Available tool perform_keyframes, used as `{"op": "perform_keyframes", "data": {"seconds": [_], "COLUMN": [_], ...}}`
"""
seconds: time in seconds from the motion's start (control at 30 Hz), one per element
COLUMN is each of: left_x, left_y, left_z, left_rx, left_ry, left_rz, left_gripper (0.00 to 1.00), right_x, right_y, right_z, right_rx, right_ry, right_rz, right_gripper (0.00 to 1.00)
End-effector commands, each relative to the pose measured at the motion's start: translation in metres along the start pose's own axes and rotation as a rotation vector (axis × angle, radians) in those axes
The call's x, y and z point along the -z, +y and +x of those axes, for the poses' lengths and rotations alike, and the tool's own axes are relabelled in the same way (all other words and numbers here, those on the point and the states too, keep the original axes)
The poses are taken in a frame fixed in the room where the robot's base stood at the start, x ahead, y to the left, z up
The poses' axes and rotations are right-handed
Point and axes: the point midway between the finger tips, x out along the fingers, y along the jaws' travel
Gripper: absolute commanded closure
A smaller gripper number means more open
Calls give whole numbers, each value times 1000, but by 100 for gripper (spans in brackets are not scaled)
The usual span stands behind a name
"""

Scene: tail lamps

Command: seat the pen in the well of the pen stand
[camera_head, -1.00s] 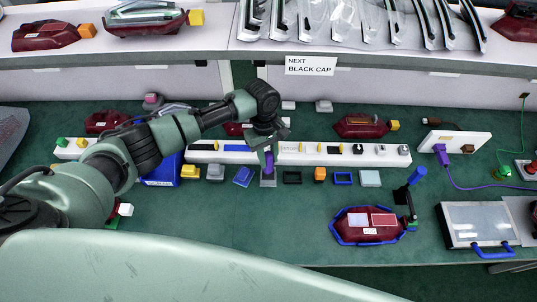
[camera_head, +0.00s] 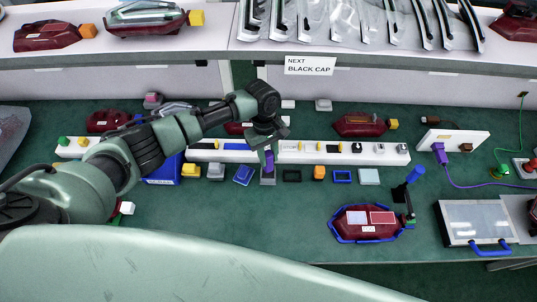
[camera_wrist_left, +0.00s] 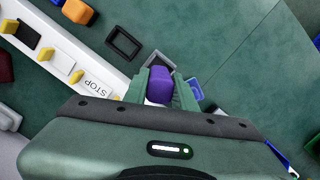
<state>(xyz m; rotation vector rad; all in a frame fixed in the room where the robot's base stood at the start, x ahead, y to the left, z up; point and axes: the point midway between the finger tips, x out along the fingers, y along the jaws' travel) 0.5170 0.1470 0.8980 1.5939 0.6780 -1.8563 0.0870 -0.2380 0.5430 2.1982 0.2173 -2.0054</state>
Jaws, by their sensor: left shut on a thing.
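The pen (camera_head: 268,165) is a short purple piece between the fingers of my left gripper (camera_head: 269,157). In the left wrist view the purple pen (camera_wrist_left: 160,85) sits between the two green fingers of the shut gripper (camera_wrist_left: 163,92). The pen stand (camera_head: 268,182) is a small grey block on the green table, directly below the pen. Its dark grey rim (camera_wrist_left: 158,57) shows just beyond the fingers in the wrist view. The pen's lower end and the well are hidden, so I cannot tell how deep the pen sits. My right gripper is not in view.
A long white strip (camera_head: 310,147) with small parts runs just behind the stand. A blue piece (camera_head: 243,174) lies left of it and a black frame (camera_head: 292,176) right of it. The table in front is mostly clear, with a dark red lamp (camera_head: 350,230) at right.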

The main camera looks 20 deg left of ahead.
Motion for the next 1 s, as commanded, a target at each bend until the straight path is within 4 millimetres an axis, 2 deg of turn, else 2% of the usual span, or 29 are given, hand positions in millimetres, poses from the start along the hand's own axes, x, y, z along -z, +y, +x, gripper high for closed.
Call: {"op": "perform_keyframes", "data": {"seconds": [0.27, 0.57, 1.0], "left_x": [0, 0, 2], "left_y": [0, 0, 0], "left_z": [0, -2, 10], "left_rx": [0, 0, 1], "left_ry": [0, 0, -1], "left_rz": [0, -1, 0], "left_gripper": [100, 100, 100], "right_x": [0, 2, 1], "right_y": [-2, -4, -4], "right_z": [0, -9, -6], "right_rx": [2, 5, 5], "right_ry": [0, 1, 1], "right_rz": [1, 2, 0], "right_gripper": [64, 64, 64]}}
